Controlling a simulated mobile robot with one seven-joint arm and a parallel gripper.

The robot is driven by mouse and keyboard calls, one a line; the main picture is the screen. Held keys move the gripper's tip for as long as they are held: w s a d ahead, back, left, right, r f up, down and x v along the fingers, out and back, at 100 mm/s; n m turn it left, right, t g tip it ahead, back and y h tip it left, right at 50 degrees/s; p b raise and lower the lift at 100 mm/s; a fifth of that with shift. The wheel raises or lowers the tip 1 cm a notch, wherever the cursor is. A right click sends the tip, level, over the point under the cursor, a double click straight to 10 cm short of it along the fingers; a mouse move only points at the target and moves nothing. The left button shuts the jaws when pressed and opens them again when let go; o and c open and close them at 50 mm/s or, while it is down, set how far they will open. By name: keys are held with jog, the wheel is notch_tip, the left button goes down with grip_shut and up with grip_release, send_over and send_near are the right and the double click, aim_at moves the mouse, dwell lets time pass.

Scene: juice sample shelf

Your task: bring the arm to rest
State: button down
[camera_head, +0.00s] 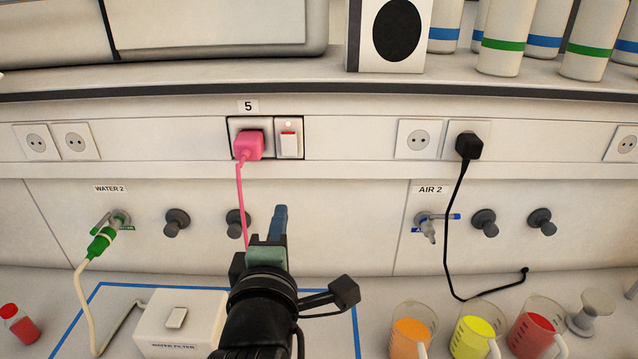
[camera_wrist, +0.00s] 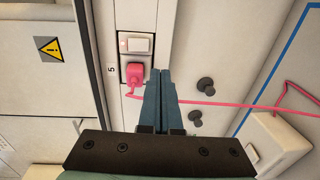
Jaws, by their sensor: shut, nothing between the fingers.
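My gripper (camera_head: 279,222) is raised in front of the white wall panel, below the socket marked 5. Its blue fingers are together with nothing between them. In the wrist view my gripper (camera_wrist: 159,76) points toward the wall, its tips next to the pink plug. The pink plug (camera_head: 248,146) sits in socket 5, and its pink cable runs down behind my arm. It also shows in the wrist view (camera_wrist: 135,74). I cannot tell from these frames whether the fingertips touch the plug or cable. A switch (camera_head: 289,145) with a lit lamp above it is right of the plug.
A water filter box (camera_head: 180,322) stands at lower left, with a green hose connector (camera_head: 101,240) above it. Beakers of orange (camera_head: 411,330), yellow (camera_head: 474,332) and red liquid (camera_head: 533,330) stand at lower right. A black plug (camera_head: 468,146) has a hanging cable. Bottles line the shelf (camera_head: 200,78).

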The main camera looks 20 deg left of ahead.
jog(key=shift+w+r, duration=0.1)
jog(key=s+d+r+m+t, duration=0.1)
jog(key=d+r+m+t, duration=0.1)
jog(key=d+r+m, duration=0.3)
jog(key=s+d+r+m+t+h, duration=0.1)
jog(key=r+m+t, duration=0.1)
jog(key=r, duration=0.6)
jog(key=s+d+r+m+t, duration=0.1)
jog(key=d+r+m+t, duration=0.1)
jog(key=d+r+m, duration=0.3)
jog(key=s+d+r+m+t+h, duration=0.1)
jog(key=s+d+r+m+t, duration=0.1)
jog(key=s+r+m, duration=0.2)
jog(key=s+d+r+m+t+h, duration=0.2)
jog(key=s+r+m, duration=0.3)
jog(key=r, duration=0.5)
jog(key=shift+d+t+h, duration=0.3)
jog(key=shift+d+t, duration=0.2)
jog(key=shift+d, duration=0.35)
